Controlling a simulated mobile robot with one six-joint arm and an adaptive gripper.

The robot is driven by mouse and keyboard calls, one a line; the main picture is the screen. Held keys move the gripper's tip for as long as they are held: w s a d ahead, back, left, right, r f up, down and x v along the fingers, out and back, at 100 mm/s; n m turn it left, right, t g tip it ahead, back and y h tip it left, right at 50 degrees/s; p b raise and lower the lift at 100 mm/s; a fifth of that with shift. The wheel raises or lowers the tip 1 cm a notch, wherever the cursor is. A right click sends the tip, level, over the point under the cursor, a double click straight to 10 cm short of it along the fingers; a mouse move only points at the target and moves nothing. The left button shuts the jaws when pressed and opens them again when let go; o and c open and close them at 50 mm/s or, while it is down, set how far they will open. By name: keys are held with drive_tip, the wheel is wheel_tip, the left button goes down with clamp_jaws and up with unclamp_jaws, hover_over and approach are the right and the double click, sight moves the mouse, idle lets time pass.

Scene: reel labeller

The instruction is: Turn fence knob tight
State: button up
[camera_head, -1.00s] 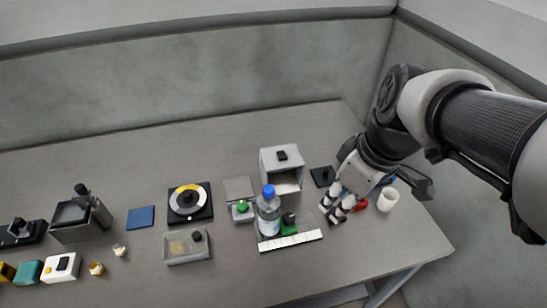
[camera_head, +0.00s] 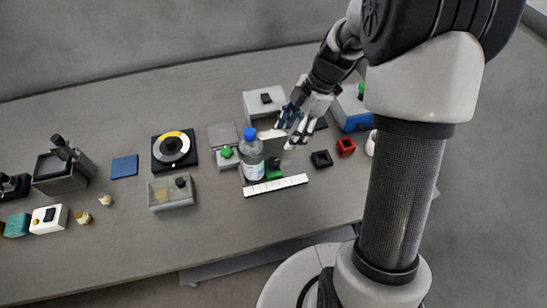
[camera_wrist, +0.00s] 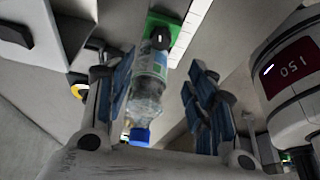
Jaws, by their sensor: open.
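A black knob (camera_head: 273,162) sits on a green block (camera_head: 274,174), partly behind a clear bottle with a blue cap (camera_head: 253,158). A white ruled strip (camera_head: 276,186) lies in front of the block. In the wrist view the black knob (camera_wrist: 160,38) and green block (camera_wrist: 158,22) are at the top, beyond the bottle (camera_wrist: 149,88). My gripper (camera_head: 290,129) is open and empty, above and to the right of the bottle, in front of the grey housing (camera_head: 262,98). In the wrist view the bottle shows between the blue-padded fingers, apparently not touched.
A black square piece (camera_head: 321,159), a red one (camera_head: 346,146) and a blue box (camera_head: 352,110) stand to the right. A grey tray (camera_head: 171,193), a dial (camera_head: 172,148) and a blue pad (camera_head: 124,166) lie to the left. The front middle of the table is clear.

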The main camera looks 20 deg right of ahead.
sight(273, 161)
drive_tip(key=b+x, duration=0.2)
drive_tip(key=x, duration=1)
drive_tip(key=shift+f+b, duration=0.1)
drive_tip(key=shift+b, duration=0.3)
